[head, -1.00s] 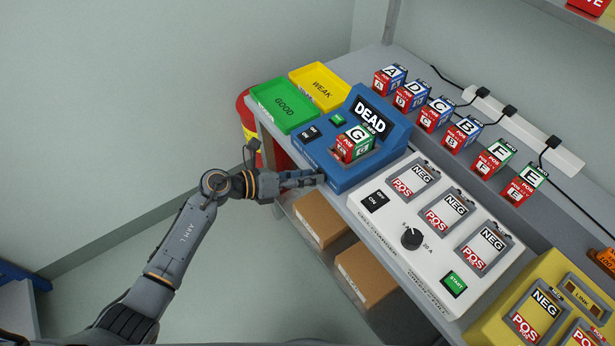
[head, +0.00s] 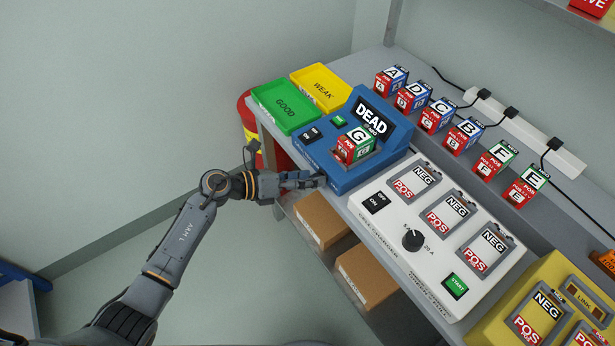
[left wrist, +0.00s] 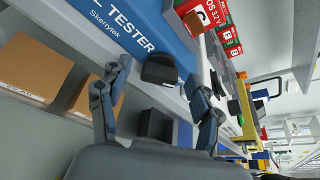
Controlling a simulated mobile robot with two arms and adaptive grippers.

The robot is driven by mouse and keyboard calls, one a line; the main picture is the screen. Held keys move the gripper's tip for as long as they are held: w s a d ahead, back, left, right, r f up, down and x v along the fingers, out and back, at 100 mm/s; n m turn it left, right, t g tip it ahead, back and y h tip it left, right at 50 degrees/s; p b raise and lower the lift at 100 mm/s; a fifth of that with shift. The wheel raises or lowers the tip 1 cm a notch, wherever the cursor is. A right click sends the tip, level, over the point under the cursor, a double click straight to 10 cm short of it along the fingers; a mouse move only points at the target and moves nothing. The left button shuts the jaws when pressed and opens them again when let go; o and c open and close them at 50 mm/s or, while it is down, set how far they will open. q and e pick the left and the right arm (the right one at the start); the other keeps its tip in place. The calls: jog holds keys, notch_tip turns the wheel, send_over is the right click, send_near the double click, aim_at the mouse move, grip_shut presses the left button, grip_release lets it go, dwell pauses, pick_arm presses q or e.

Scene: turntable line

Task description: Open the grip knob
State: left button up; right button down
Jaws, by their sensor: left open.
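The blue tester (head: 345,180) stands at the front of the bench, with a block marked G (head: 355,145) in its slot and DEAD on its display (head: 373,115). In the left wrist view a black knob (left wrist: 160,69) sticks out at the tester's (left wrist: 128,22) lower front edge. My left gripper (head: 320,180) is at that front edge. In the left wrist view my left gripper (left wrist: 160,85) is open, its fingers on either side of the knob and apart from it. In the head view the knob is hidden by the fingers. My right gripper is not in view.
A white charger (head: 385,225) with a black dial (head: 412,240) stands right of the tester. A green tray (head: 284,108) and a yellow tray (head: 320,88) lie at its left. Several marked blocks line the back. Cardboard boxes (head: 320,220) sit on the shelf below.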

pick_arm(q)
jog(key=shift+a, duration=0.1)
jog(key=v, duration=1.2)
